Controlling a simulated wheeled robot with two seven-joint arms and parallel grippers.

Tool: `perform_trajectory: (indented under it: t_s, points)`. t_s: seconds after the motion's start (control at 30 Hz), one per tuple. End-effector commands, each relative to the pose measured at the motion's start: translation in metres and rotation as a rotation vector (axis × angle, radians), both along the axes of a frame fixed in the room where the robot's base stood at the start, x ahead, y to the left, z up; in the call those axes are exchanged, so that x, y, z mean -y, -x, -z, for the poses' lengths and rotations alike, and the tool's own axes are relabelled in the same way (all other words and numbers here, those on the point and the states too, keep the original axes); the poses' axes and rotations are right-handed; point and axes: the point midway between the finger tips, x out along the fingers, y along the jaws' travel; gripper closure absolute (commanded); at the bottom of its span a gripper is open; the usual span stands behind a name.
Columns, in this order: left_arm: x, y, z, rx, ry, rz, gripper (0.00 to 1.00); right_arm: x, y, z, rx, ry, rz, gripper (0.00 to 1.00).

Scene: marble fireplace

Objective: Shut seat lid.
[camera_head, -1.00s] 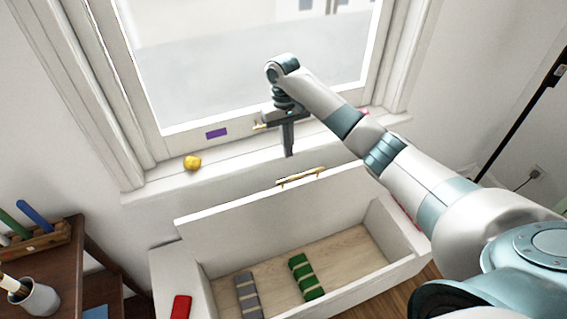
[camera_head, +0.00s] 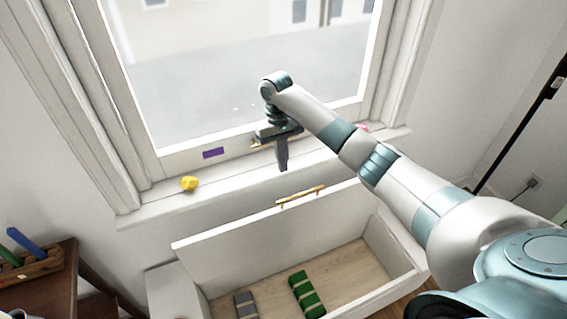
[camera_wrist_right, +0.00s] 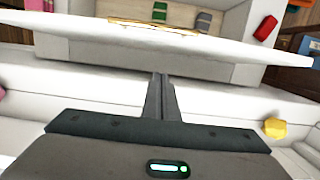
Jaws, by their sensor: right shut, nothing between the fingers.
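The white seat lid (camera_head: 255,240) stands raised at the back of the window seat box, with a brass handle (camera_head: 301,196) on its upper edge. The box is open and its wooden floor (camera_head: 350,262) shows. My right gripper (camera_head: 283,168) is shut and empty, pointing down by the window sill, behind the lid and apart from it. In the right wrist view the shut fingers (camera_wrist_right: 160,78) point toward the lid's back edge (camera_wrist_right: 200,48), and the handle (camera_wrist_right: 150,24) shows beyond. My left gripper is out of view.
A green bundle (camera_head: 307,294) and a grey bundle (camera_head: 246,304) lie in the box. A yellow lump (camera_head: 190,184) sits on the window sill (camera_head: 240,185). A brown desk (camera_head: 60,290) stands at left, with a pen rack (camera_head: 30,266).

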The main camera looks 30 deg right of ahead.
Motion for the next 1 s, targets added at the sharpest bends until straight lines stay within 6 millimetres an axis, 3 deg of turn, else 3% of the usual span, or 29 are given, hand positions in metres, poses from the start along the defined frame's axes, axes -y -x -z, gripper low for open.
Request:
perform_trajectory:
  t_s: [0.53,0.8,1.0]
  points:
    - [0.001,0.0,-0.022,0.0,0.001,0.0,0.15,-0.001,0.014,0.08,-0.003,0.001,0.001,1.0]
    - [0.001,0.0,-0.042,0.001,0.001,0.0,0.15,-0.002,0.042,0.081,0.0,0.001,-0.002,1.0]
    - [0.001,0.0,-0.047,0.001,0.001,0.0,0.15,-0.003,0.052,0.083,0.0,0.001,-0.001,1.0]
